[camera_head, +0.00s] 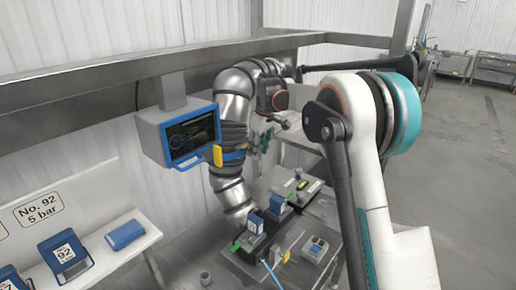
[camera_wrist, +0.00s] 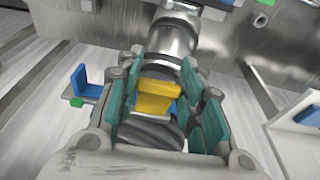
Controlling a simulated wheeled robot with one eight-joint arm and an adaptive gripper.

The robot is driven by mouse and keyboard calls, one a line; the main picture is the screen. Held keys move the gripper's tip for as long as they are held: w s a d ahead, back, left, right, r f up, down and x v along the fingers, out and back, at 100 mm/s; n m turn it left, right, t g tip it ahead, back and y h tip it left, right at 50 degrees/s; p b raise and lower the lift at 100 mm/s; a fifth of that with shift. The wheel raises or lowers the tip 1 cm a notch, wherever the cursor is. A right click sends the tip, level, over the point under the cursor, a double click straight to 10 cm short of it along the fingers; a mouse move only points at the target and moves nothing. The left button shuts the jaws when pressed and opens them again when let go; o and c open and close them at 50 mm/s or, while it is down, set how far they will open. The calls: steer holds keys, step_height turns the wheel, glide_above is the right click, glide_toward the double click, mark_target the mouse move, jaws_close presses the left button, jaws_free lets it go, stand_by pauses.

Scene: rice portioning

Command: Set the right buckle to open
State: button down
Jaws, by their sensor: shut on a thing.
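The right buckle (camera_wrist: 159,98) shows in the wrist view as a yellow lever with a little blue around it, against a silver and dark ribbed pipe (camera_wrist: 172,38). My gripper (camera_wrist: 165,100) has its teal-padded fingers on both sides of the lever and is shut on it. In the head view the pipe (camera_head: 230,115) stands upright with a blue band around it, and another yellow buckle lever (camera_head: 218,155) shows on its left side. My gripper (camera_head: 265,138) is at the pipe's right side there, small and partly hidden. The right buckle cannot be made out clearly in that view.
A blue-framed screen (camera_head: 192,135) hangs left of the pipe. Below is a bench with blue blocks (camera_head: 256,223) and small devices (camera_head: 314,249). A sloped white rack (camera_head: 103,256) with blue packs stands at the lower left. A metal rail (camera_head: 130,83) runs above.

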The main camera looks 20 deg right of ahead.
stand_by(0.5)
steer(key=c, duration=1)
jaws_free()
steer(key=shift+w+a, duration=0.1)
steer(key=shift+c, duration=0.2)
steer(key=shift+r, duration=0.1)
step_height(320, 180, up, 12)
steer(key=s+d, duration=0.1)
steer(key=shift+s+d, duration=0.15)
steer(key=shift+s, duration=0.25)
